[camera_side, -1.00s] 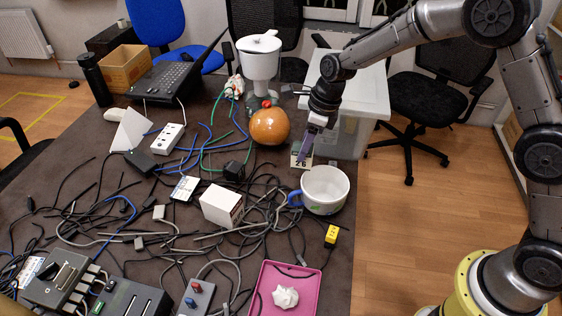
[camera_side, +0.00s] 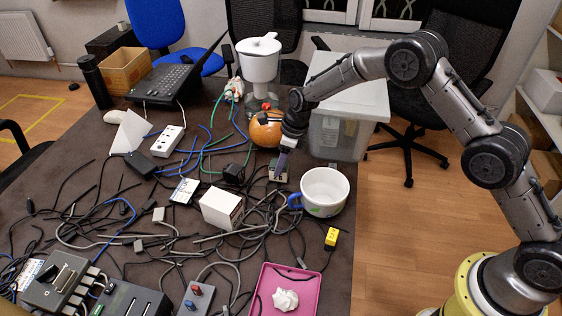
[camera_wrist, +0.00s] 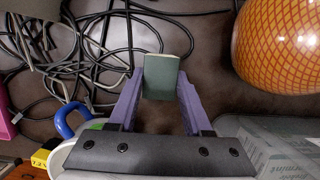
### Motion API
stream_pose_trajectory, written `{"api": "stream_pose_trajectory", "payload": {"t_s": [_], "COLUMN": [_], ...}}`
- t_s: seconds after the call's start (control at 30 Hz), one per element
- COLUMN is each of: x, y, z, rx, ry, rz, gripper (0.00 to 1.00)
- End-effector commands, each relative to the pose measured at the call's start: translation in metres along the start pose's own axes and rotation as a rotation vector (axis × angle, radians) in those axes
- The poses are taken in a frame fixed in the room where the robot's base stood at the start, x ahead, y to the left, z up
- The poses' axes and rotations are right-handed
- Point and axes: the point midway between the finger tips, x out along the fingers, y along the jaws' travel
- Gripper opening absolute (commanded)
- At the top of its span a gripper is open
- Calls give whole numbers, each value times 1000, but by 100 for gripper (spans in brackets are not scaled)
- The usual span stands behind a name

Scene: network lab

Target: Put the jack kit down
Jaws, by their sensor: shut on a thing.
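My gripper (camera_side: 282,162) points down over the table, just in front of the orange ball.
A white mug with a blue handle (camera_side: 326,190) stands close by on the right, and a white box (camera_side: 221,208) to the lower left. The orange patterned ball (camera_side: 262,133) is just behind. Tangled black cables (camera_side: 190,232) cover the table in front. A clear bin (camera_side: 333,138) stands beyond the edge.

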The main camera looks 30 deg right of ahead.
Motion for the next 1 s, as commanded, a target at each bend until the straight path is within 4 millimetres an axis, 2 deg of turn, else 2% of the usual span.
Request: {"api": "stream_pose_trajectory", "payload": {"t_s": [0.33, 0.37, 0.5, 0.53, 0.83, 1.0], "x": [3, 3, 3, 3, 2, -15], "y": [0, 0, 0, 0, 0, -1], "z": [0, -1, -1, -1, 0, 1], "rx": [0, 0, 0, 0, 0, 0], "ry": [-2, -2, -2, -2, -2, -4], "rz": [-1, -1, -1, -1, -1, -3], "gripper": [0, 51, 76, 79, 79, 79]}}
